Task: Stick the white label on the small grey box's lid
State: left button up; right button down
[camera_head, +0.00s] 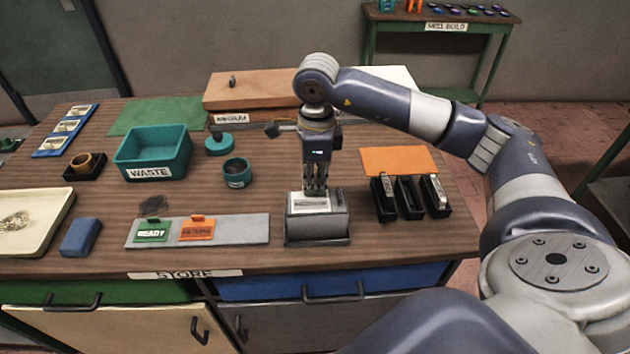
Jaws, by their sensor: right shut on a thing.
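The small grey box (318,228) stands on a dark base near the front edge of the wooden table, right of centre. The white label (309,203), with dark print, is at the top of the box, over its lid. My right gripper (316,190) points straight down from above, shut on the label at its back edge. The label looks flat on or just above the lid; I cannot tell whether it touches all over. The fingers hide part of the lid behind it. My left gripper is not in view.
Left of the box lies a grey plate (255,232) with a green READY tag (152,231) and an orange tag (197,229). Black holders (410,199) stand to the right. A teal WASTE bin (150,152) and a teal cup (237,173) stand further left.

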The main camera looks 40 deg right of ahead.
aim_at(315, 187)
jog(key=shift+s+f, duration=0.1)
jog(key=shift+f, duration=0.05)
jog(key=c, duration=1.7)
grip_release()
jog(key=o, duration=0.5)
jog(key=shift+r+p, duration=2.1)
jog(key=shift+r, duration=1.55)
jog(key=shift+f, duration=0.1)
